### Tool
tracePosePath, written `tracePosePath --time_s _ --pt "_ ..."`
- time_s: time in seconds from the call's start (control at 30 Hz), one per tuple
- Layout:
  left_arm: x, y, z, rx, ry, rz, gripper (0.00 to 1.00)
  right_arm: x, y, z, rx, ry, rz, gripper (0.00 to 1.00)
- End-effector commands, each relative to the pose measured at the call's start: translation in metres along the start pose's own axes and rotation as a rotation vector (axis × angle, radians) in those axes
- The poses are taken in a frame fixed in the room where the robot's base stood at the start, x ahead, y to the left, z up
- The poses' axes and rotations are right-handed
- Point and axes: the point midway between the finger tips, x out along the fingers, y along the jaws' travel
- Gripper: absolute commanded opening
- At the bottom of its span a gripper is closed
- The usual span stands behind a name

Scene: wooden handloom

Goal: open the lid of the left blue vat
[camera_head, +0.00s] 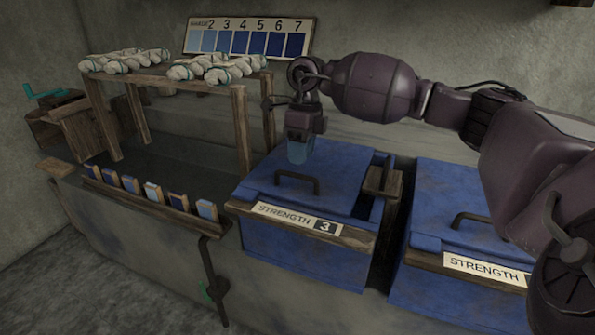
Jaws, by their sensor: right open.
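The left blue vat (330,258) stands in the middle, with a label reading "STRENGTH 3" on the wooden strip along its front. Its blue lid (334,172) lies flat on top, with a dark gap showing along its right side. A dark bar handle (297,178) sits on the lid near the front. My right gripper (299,155) points down above the lid, a little behind the handle in the picture. My left gripper is out of view.
A second blue vat (450,285) with a handled lid stands to the right, partly behind my right arm. A wooden rack (240,125) with white skeins stands at the left. A row of blue sample blocks (152,192) lines the front edge. A numbered shade chart (248,37) leans behind.

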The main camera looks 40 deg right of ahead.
Motion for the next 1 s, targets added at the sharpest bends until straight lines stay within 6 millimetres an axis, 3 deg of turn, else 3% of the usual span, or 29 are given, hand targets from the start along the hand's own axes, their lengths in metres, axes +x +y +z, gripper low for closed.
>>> tracePosePath --time_s 0.03,0.23,0.67,0.73,0.93,1.0 --pt "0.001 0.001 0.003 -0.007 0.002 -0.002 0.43 0.013 -0.001 -0.001 0.000 0.007 0.003 0.40" --pt "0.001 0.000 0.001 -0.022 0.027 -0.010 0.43 0.035 0.000 0.000 0.000 0.004 0.002 0.40" --pt "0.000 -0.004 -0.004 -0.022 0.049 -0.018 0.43 0.041 0.001 0.000 -0.001 -0.002 0.000 0.40" --pt "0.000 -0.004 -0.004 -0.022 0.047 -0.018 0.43 0.041 0.001 0.000 -0.001 -0.001 0.000 0.34" --pt "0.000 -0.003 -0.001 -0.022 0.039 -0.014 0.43 0.041 0.000 0.000 -0.001 -0.001 0.000 0.03" --pt "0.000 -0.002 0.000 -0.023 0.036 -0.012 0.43 0.041 0.001 0.000 -0.001 -0.001 0.000 0.00"
